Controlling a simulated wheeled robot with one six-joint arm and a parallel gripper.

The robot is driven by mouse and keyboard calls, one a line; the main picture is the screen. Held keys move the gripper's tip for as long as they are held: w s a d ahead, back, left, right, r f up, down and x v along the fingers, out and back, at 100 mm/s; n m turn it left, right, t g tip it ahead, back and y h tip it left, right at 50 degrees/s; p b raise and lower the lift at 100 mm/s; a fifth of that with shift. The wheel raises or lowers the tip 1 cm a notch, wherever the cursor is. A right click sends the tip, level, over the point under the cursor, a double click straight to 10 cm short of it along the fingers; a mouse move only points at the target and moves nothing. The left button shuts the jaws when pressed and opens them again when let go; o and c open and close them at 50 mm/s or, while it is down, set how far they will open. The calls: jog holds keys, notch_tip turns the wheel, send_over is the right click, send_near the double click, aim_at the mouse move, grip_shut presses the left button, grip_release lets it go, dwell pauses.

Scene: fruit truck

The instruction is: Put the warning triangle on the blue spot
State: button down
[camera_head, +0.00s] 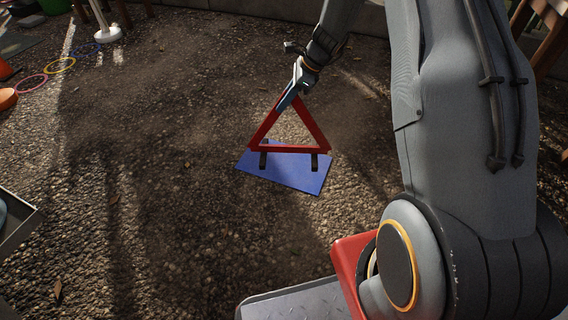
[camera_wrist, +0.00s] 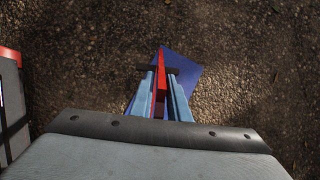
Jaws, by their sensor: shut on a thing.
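The red warning triangle (camera_head: 318,130) stands upright over the blue spot (camera_head: 300,178), a flat blue rectangle on the gravel. Its two dark feet show against the blue; I cannot tell for certain whether they touch it. My gripper (camera_head: 291,97) is shut on the top corner of the triangle from above. In the wrist view, the triangle (camera_wrist: 162,80) appears edge-on between the two blue-grey fingers of my gripper (camera_wrist: 160,90). The blue spot (camera_wrist: 184,68) lies beneath it, partly hidden by the fingers.
Coloured rings, including a yellow ring (camera_head: 60,65) and a pink ring (camera_head: 31,84), lie at the upper left, near an orange object (camera_head: 7,98). A grey container (camera_head: 20,232) stands at the left edge. The gravel around the blue spot is clear.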

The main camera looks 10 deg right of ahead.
jog(key=w+d+r+m+t+h, duration=0.1)
jog(key=w+d+m+t, duration=0.1)
jog(key=w+m, duration=0.2)
notch_tip(320, 180, down, 10)
jog(key=b, duration=0.5)
jog(key=shift+s, duration=0.2)
jog(key=c, duration=1.7)
grip_release()
